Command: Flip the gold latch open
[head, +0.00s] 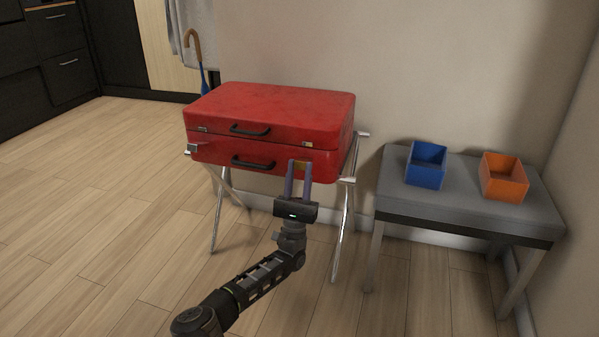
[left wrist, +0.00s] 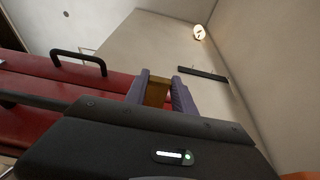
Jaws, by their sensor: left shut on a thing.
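A closed red suitcase (head: 270,108) lies flat on a folding metal stand, with two black handles on its front. My left gripper (head: 301,165) is at the right part of the suitcase's front, its two purple-grey fingers shut on the gold latch (head: 301,164). In the left wrist view the gold latch (left wrist: 157,91) sits between the fingers (left wrist: 160,92), and the suitcase (left wrist: 60,95) lies to the left. The fingers hide part of the latch. A silver-looking fitting (head: 191,149) shows at the suitcase's front left. My right gripper is not in view.
A grey bench (head: 465,202) stands to the right, holding a blue open box (head: 426,165) and an orange open box (head: 503,177). The stand's legs (head: 217,215) cross under the suitcase. An umbrella (head: 194,50) leans behind it. The wooden floor in front is clear.

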